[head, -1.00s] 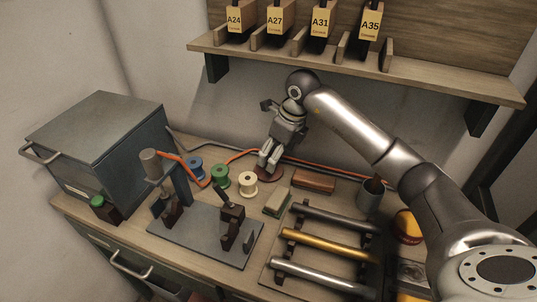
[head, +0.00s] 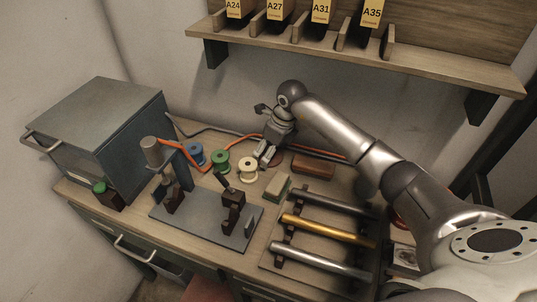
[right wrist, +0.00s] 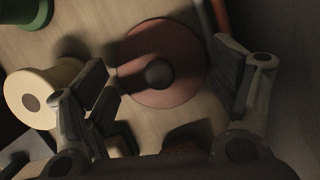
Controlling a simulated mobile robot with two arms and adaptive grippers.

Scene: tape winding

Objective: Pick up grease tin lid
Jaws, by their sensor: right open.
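The grease tin lid (right wrist: 158,74), as I take it, is a flat reddish-brown disc with a dark round knob, lying on the bench in the right wrist view. In the head view only part of the lid (head: 277,161) shows beside my fingers. My right gripper (head: 265,154) points down at it from above. In the right wrist view the open fingers of my right gripper (right wrist: 166,72) stand on either side of the lid, with nothing between them held. Whether the fingertips touch the bench is unclear. My left gripper is out of view.
A cream spool (head: 247,170) stands close left of the lid, with green (head: 221,161) and blue (head: 194,155) spools beyond. A brown block (head: 313,166) lies to the right. An orange cable (head: 330,153) runs behind. A rack of rods (head: 318,232) fills the front right.

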